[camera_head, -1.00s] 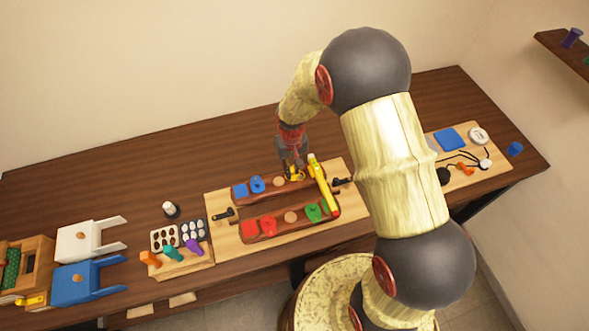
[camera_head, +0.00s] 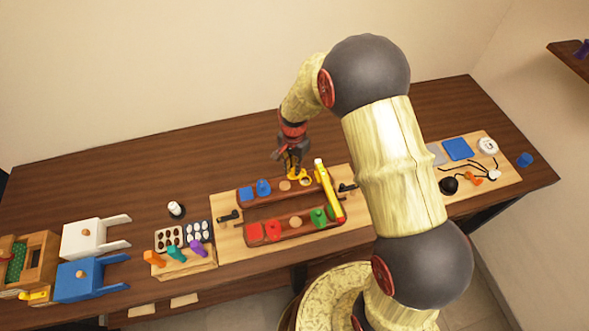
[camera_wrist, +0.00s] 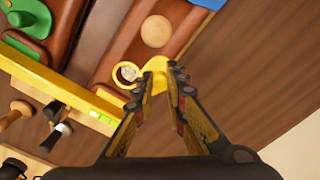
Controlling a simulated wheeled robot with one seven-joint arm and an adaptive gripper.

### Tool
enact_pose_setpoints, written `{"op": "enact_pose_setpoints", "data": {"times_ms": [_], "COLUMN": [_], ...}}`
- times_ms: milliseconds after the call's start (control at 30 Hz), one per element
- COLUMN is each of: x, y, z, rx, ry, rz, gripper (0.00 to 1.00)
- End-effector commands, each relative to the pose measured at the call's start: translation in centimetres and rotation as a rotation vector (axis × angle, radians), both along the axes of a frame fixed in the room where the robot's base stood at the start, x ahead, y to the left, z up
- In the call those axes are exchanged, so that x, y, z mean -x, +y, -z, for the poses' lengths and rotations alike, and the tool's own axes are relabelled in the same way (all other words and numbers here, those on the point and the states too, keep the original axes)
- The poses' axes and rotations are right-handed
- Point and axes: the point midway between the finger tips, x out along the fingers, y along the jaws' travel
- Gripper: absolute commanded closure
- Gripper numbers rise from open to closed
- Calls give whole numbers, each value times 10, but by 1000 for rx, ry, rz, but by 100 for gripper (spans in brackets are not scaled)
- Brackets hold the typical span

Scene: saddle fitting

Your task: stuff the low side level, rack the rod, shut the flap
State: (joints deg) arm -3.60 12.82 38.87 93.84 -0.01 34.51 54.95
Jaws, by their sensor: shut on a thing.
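My gripper (camera_head: 294,172) is at the right end of the far brown rail (camera_head: 240,202). In the wrist view its fingertips (camera_wrist: 160,76) are shut on a yellow piece (camera_wrist: 157,70). A yellow ring (camera_wrist: 127,74) with a pale centre lies against that piece; whether they are one part I cannot tell. A yellow bar (camera_head: 328,190) with a green window, like a level, lies across the right ends of both rails. It also crosses the wrist view (camera_wrist: 60,85). The rod and the flap I cannot pick out surely.
The rails carry blue pieces (camera_head: 263,187), red pieces (camera_head: 254,232), wooden discs and a green piece (camera_head: 318,217). Left stand a block with coloured handles (camera_head: 180,260) and white (camera_head: 90,237) and blue boxes (camera_head: 80,281). Cables and a blue square (camera_head: 458,149) lie right. The table behind is clear.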

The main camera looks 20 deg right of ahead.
Motion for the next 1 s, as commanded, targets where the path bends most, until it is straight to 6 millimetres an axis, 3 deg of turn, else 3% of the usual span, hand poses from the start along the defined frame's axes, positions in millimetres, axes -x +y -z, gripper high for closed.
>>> {"op": "enact_pose_setpoints", "data": {"times_ms": [400,867,900,1000], "x": [-6,-7,-7,-7], "y": [-1,-1,-1,-1], "z": [-1,-1,-1,-1], "rx": [0,-1,-1,-1], "ry": [-2,-4,-4,-4], "rz": [154,167,167,167], "gripper": [100,100,86,80]}}
